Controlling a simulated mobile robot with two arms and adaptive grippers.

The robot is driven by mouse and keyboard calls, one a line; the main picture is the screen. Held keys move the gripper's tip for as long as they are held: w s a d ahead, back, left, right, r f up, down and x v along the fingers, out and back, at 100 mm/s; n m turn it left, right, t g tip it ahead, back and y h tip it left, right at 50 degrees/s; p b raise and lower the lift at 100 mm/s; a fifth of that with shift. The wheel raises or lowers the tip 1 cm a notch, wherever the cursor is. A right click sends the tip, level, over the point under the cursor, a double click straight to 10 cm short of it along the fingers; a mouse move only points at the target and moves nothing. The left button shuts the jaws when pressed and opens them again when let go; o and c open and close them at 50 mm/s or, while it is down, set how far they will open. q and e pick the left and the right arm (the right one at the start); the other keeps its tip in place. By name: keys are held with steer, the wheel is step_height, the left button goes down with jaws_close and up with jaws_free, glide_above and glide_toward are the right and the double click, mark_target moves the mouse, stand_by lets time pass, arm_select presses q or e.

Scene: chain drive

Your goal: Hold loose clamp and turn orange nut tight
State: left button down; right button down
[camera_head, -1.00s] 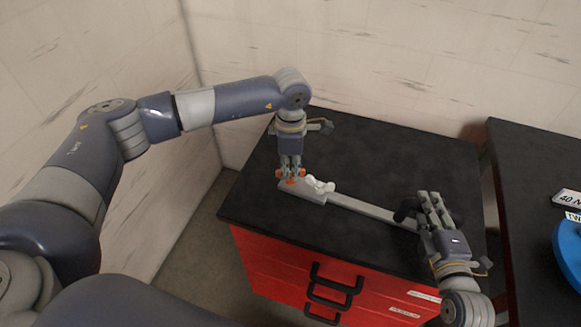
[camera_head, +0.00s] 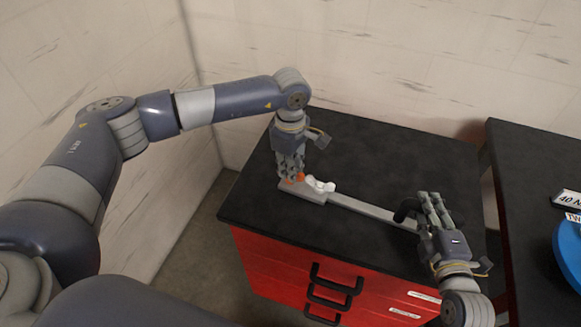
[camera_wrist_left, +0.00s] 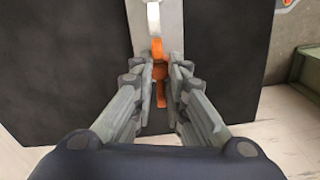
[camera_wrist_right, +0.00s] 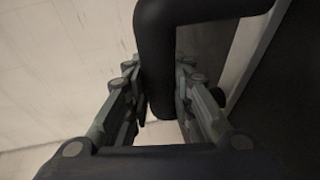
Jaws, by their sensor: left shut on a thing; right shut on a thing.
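The orange nut (camera_wrist_left: 158,72) is at the left end of a long grey bar on the black tabletop. My left gripper (camera_head: 290,178) points down over that end, shut on the orange nut, with its fingers on either side of it in the left wrist view (camera_wrist_left: 161,68). The fingers hide part of the nut in the head view. A black bent clamp (camera_head: 405,208) is at the right end of the bar. My right gripper (camera_head: 428,200) is shut on this clamp, a thick black bent piece in the right wrist view (camera_wrist_right: 155,50).
The grey bar (camera_head: 365,208) lies between the grippers, with a white rounded piece (camera_head: 319,184) near the nut. The tabletop (camera_head: 390,155) behind the bar is clear. Red drawers (camera_head: 285,264) are below. A second dark table (camera_head: 535,165) with a blue round thing (camera_head: 570,250) stands at right.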

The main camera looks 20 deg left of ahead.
steer(key=shift+f, duration=0.25)
arm_select(q)
steer(key=c, duration=1.6)
jaws_free()
steer(key=shift+r, duration=0.1)
step_height(320, 180, up, 12)
arm_select(e)
steer(key=c, duration=1.3)
jaws_free()
steer(key=shift+r, duration=0.15)
steer(key=shift+s, duration=0.15)
